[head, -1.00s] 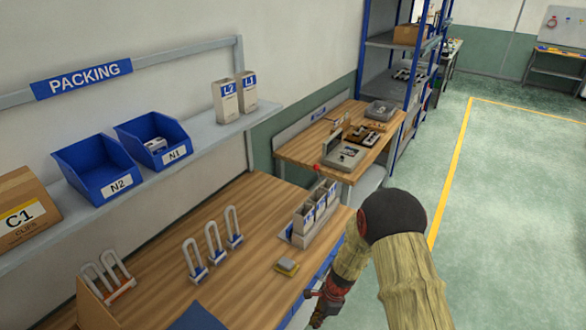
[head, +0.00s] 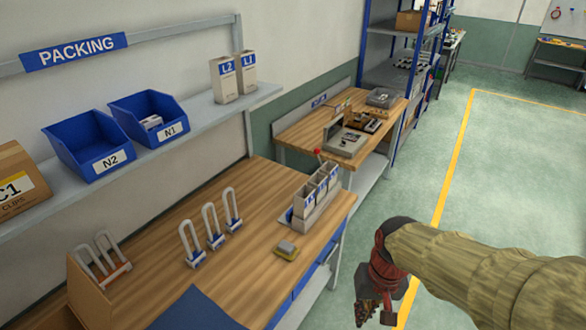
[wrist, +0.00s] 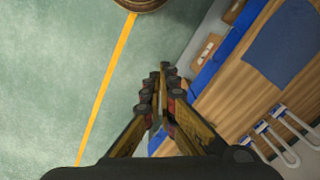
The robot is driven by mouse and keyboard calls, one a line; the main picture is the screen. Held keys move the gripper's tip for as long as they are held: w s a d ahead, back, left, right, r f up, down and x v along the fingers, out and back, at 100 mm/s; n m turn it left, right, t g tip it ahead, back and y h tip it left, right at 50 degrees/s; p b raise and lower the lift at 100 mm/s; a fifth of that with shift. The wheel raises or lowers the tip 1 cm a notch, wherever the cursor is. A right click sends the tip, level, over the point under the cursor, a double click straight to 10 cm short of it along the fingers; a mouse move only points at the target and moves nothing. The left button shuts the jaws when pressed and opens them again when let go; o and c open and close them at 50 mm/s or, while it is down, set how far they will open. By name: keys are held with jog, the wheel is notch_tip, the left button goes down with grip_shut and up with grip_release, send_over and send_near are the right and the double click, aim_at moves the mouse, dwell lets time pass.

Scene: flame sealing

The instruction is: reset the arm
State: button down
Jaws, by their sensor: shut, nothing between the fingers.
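My gripper (head: 372,312) hangs at the lower right of the head view, over the green floor beyond the right edge of the packing bench (head: 160,258). My arm in its tan sleeve reaches in from the right. In the wrist view my gripper (wrist: 160,72) has its fingers together with nothing between them. It points down at the floor, with the bench's blue front on the right. The gripper touches nothing that I can see.
The bench holds upright white loops (head: 214,228), a rack of labelled boxes (head: 316,198) and a small grey-yellow block (head: 287,249). A shelf above carries blue bins N2 (head: 88,147) and N1 (head: 150,118). The floor (head: 490,200) on the right is open.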

jog(key=s+d+r+t+b, duration=0.3)
jog(key=s+r+t+b, duration=0.2)
jog(key=s+r, duration=0.1)
jog(key=shift+s+r+n+h, duration=0.15)
jog(key=shift+r+n+h, duration=0.2)
jog(key=shift+r, duration=0.55)
